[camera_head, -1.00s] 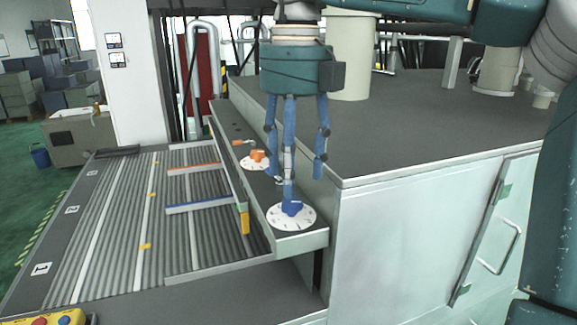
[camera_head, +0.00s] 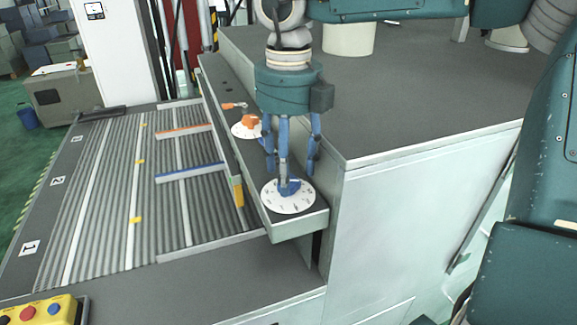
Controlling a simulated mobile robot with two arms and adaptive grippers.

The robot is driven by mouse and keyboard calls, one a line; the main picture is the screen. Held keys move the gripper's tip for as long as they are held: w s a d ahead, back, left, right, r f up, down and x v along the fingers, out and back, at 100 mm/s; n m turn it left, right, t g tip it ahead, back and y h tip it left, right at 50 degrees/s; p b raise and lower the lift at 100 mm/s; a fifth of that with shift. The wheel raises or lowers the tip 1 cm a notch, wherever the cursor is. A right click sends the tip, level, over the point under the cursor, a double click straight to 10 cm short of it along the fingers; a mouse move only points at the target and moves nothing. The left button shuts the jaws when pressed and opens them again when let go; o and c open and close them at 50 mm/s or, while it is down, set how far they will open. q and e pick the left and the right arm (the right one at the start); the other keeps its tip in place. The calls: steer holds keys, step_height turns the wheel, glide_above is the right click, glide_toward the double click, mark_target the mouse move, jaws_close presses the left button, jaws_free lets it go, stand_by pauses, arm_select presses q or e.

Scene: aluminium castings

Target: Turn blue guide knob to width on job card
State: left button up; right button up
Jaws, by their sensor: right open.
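The blue guide knob (camera_head: 290,187) sits on a white round dial (camera_head: 287,204) with marks around its rim, at the near end of a narrow shelf. My right gripper (camera_head: 292,180) points down over this dial, its blue fingers open. A fingertip overlaps the knob in the picture; I cannot tell whether it touches. The blue guide rail (camera_head: 190,172) lies across the roller bed to the left. My left gripper is not in view. No job card can be made out.
An orange knob (camera_head: 250,121) on a second white dial stands farther back on the shelf, with an orange rail (camera_head: 184,130) on the rollers (camera_head: 100,190). A yellow button box (camera_head: 42,312) is at the bottom left. A grey-topped cabinet (camera_head: 420,100) stands right of the shelf.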

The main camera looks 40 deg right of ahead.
steer(key=shift+a+f, duration=0.1)
steer(key=shift+f, duration=0.5)
steer(key=shift+s+f, duration=0.1)
steer(key=shift+c, duration=1.3)
steer(key=c, duration=0.9)
steer(key=shift+f+n, duration=0.15)
steer(key=shift+n, duration=0.15)
steer(key=shift+c, duration=0.2)
steer(key=n+b, duration=0.2)
steer(key=shift+f+n, duration=0.1)
steer(key=shift+n, duration=0.2)
steer(key=n+b, duration=0.1)
steer(key=n, duration=0.1)
steer(key=shift+n, duration=0.4)
steer(key=n, duration=0.3)
steer(key=shift+s+n+b, duration=0.1)
steer(key=shift+n+b, duration=0.2)
steer(key=shift+n, duration=0.1)
steer(key=n, duration=0.3)
steer(key=shift+n, duration=0.3)
steer(key=n, duration=0.8)
steer(key=shift+r+n+p, duration=0.2)
steer(key=shift+n+p, duration=0.15)
steer(key=shift+n, duration=0.05)
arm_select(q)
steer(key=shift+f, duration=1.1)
arm_select(e)
steer(key=shift+n, duration=2)
